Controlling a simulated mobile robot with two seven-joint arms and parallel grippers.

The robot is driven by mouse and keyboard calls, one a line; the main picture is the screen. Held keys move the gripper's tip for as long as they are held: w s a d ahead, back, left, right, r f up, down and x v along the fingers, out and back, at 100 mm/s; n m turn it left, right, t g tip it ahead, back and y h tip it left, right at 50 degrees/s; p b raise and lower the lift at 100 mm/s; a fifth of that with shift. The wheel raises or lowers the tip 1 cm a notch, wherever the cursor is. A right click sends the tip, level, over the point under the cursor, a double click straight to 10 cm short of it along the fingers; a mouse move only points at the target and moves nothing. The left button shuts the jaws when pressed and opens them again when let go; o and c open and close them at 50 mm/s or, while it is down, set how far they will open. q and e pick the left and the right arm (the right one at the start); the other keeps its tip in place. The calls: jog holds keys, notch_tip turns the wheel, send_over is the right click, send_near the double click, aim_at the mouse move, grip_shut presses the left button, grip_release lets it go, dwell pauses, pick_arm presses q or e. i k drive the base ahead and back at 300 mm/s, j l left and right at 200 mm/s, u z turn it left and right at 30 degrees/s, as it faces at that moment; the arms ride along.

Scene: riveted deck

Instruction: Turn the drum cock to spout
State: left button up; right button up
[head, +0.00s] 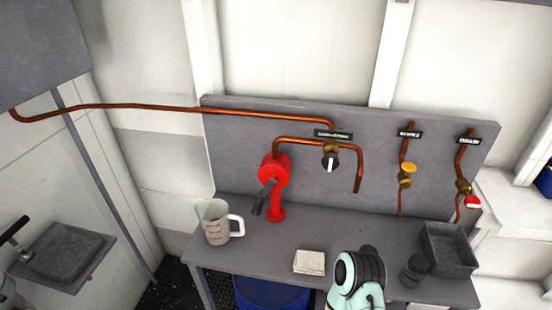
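A white mark on the knob stands nearly upright. A black label (333,135) above it is too small to read. From the valve, one copper pipe runs left to a red hand pump (274,180), and a short open-ended spout pipe (358,178) bends down on the right. A blue drum (272,292) stands under the bench. A mint and black part of my arm shows at the bottom, below the valve and apart from it. Neither gripper shows.
Valves with a yellow knob (407,169) and a red knob (472,201) are further right. On the bench (262,262) stand a measuring jug (217,223), a white folded cloth or pad (309,262), a dark cylinder (414,269) and a grey bin (449,251). A grey basin (68,256) is at left.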

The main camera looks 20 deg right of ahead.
aim_at(330, 161)
jog(key=z, duration=0.4)
jog(key=k+l+z, duration=0.1)
jog(key=z, duration=0.25)
jog(key=k+z, duration=0.1)
jog(key=z, duration=0.3)
jog(key=l+u, duration=0.1)
